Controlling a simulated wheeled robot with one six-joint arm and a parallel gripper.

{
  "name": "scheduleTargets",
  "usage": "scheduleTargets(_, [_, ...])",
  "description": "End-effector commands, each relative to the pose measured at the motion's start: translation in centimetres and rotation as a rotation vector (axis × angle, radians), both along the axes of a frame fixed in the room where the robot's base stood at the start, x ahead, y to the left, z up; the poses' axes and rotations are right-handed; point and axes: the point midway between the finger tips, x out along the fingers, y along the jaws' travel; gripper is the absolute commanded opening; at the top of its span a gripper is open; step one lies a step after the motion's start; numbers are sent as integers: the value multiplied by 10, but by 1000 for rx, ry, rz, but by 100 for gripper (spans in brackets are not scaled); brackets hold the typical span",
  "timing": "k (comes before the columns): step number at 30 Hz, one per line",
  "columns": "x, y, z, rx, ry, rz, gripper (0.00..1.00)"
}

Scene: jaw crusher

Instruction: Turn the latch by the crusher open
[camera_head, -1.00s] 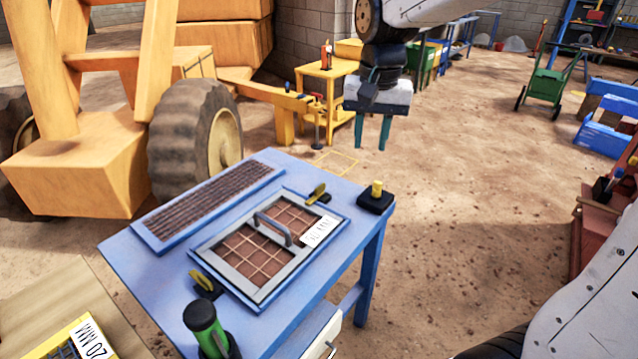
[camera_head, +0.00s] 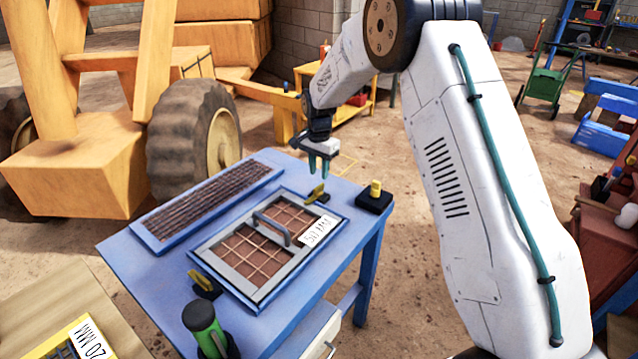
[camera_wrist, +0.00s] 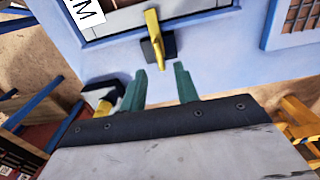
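A yellow latch lever on a black base (camera_head: 317,194) sits at the far edge of the framed 50 MM screen panel (camera_head: 228,279) on the blue table. In the wrist view the latch (camera_wrist: 154,35) points toward the panel, its tip over the frame's rim. A second yellow latch (camera_head: 204,284) sits at the panel's near left edge. My gripper (camera_head: 319,168) hangs just above and behind the far latch. Its green fingers are apart and empty in the wrist view (camera_wrist: 160,88), with the latch ahead of the gap, not between them.
A black block with a yellow knob (camera_head: 375,195) stands close by at the table's right corner. A large yellow wheeled machine (camera_head: 85,165) is behind the table.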

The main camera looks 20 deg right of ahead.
Motion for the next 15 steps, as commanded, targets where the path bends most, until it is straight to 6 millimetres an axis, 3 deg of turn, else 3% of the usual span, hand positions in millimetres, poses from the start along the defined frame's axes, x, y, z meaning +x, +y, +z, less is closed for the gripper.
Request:
scheduleTargets(6, [-1,0,-36,0,4,1,31])
scheduleTargets(15, [-1,0,-54,-1,1,1,31])
